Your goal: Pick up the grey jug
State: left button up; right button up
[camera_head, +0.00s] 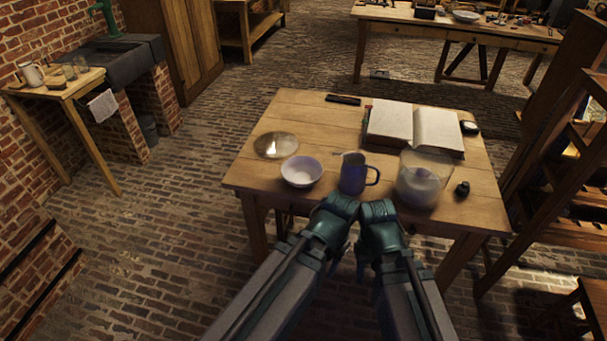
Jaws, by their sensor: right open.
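A dark blue-grey jug (353,174) with a handle on its right stands upright near the front edge of the wooden table (328,122). My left gripper (340,204) is just in front of and below the jug in the picture, slightly to its left. My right gripper (378,209) is close beside it, below the jug's handle. The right gripper is open, with nothing seen in it. The left one's fingers cannot be made out. I cannot tell whether either touches the table edge.
A white bowl (301,171) stands left of the jug, and a glass jar (422,180) with pale contents stands right. A round shiny plate (275,145), an open book (414,127) and a small black object (462,188) are also on the table.

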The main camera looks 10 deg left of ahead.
aim_at(354, 169)
jog(key=i+j, duration=0.1)
jog(key=j, duration=0.35)
jog(key=j+z, duration=0.2)
jog(key=z, duration=1.4)
